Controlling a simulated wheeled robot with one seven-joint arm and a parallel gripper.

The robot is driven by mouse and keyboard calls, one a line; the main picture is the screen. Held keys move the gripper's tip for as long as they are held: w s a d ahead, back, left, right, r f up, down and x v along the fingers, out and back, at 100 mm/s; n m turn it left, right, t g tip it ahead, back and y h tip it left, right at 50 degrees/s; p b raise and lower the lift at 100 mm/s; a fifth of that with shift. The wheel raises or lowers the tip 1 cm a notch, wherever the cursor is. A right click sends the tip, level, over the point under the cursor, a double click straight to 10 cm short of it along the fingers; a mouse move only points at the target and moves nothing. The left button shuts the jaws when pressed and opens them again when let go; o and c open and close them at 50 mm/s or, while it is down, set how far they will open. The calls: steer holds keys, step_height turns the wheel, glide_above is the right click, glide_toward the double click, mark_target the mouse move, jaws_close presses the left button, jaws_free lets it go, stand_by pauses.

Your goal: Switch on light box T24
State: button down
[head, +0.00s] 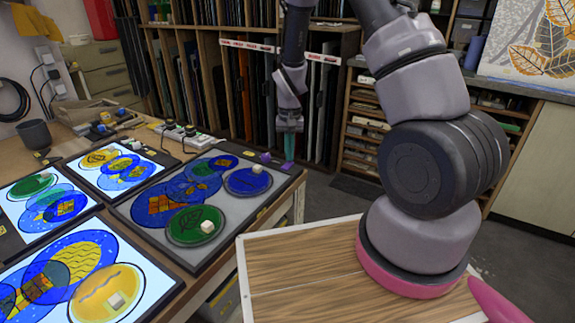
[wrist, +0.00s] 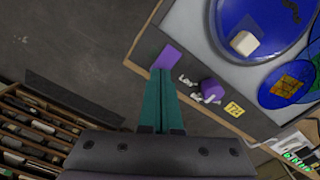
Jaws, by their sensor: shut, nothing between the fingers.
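A light box (head: 265,200) with a dark frame stands at the table's right end, and its panel is grey and unlit. Its corner also shows in the wrist view (wrist: 199,32). On its frame are a flat purple pad (wrist: 170,56) and a purple knob (wrist: 210,88), with small white lettering between them. A yellow tag (wrist: 234,109) beside the knob is too small to read surely. My gripper (head: 289,158) has teal fingers, shut and empty, at the box's far right corner. In the wrist view the fingertips (wrist: 162,72) appear just beside the purple pad; contact cannot be told.
Several other light boxes, such as the front one (head: 165,288), are lit. Painted glass discs with pale blocks lie on the panels. A wooden-topped cabinet (head: 300,270) is in front. Shelves (wrist: 40,125) stand beyond, with open floor (wrist: 80,45) between.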

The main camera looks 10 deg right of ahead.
steer(key=shift+f, duration=0.45)
steer(key=shift+r, duration=3.5)
steer(key=shift+r, duration=0.1)
step_height(320, 180, up, 10)
steer(key=t, duration=0.1)
glide_above(295, 168)
steer(key=s+d+r+t+y, duration=0.2)
steer(key=s+r, duration=0.3)
steer(key=r, duration=0.6)
steer(key=s+d+r+t, duration=0.1)
steer(key=s+r+t, duration=0.1)
steer(key=s+r, duration=0.3)
steer(key=s+d+r+m+t, duration=0.1)
steer(key=s+r+t, duration=0.1)
steer(key=s+r, duration=0.4)
steer(key=s, duration=0.4)
steer(key=shift+s+d, duration=0.2)
steer(key=shift+s, duration=0.05)
steer(key=shift+r, duration=0.1)
